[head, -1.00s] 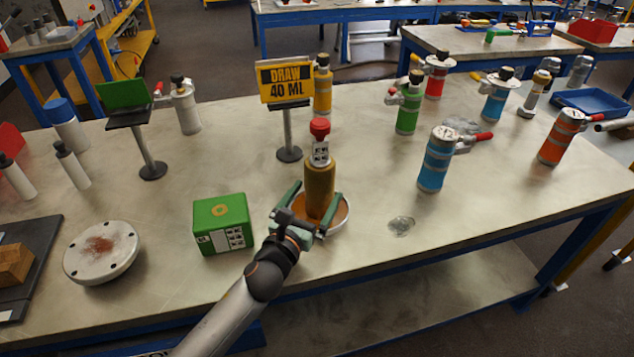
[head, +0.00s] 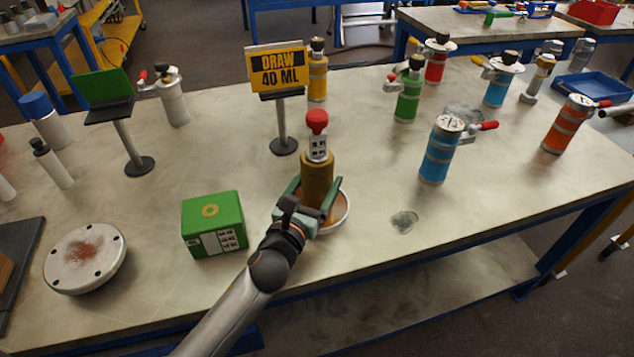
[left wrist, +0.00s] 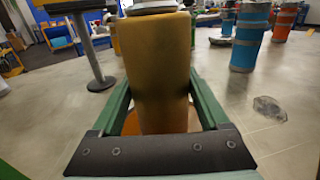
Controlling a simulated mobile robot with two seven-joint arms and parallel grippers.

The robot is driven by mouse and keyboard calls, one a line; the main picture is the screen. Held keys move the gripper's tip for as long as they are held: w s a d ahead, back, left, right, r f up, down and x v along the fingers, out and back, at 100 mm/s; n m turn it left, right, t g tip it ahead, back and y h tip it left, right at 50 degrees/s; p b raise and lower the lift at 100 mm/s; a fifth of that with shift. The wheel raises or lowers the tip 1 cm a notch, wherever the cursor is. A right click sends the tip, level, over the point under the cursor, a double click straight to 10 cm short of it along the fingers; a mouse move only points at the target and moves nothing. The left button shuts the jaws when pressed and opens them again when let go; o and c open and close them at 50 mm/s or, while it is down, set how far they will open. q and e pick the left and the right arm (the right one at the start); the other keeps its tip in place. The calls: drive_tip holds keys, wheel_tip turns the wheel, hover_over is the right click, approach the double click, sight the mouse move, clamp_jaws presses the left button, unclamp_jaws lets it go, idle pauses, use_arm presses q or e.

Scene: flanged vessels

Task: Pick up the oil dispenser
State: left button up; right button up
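The oil dispenser (head: 317,172) is an amber-brown bottle with a red top and a small label plate on its neck. It stands upright at a shallow whitish dish with an orange inside (head: 341,213). My left gripper (head: 320,184) reaches in from the front, with one green finger on each side of the bottle. In the left wrist view the bottle body (left wrist: 156,75) fills the room between the fingers (left wrist: 158,90). The fingers look spread, with a small gap to the bottle. Its lower end is partly hidden by my gripper. My right gripper is not in view.
A green box (head: 213,224) stands just left of my gripper. The "DRAW 40 ML" sign (head: 279,72) stands behind the dispenser. A blue vessel (head: 439,152) is to the right, with a clear puddle-like patch (head: 403,221) before it. A round flange (head: 85,258) lies left.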

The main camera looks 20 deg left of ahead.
use_arm(q)
clamp_jaws()
drive_tip(key=shift+r, duration=0.1)
idle(0.3)
drive_tip(key=shift+r, duration=0.1)
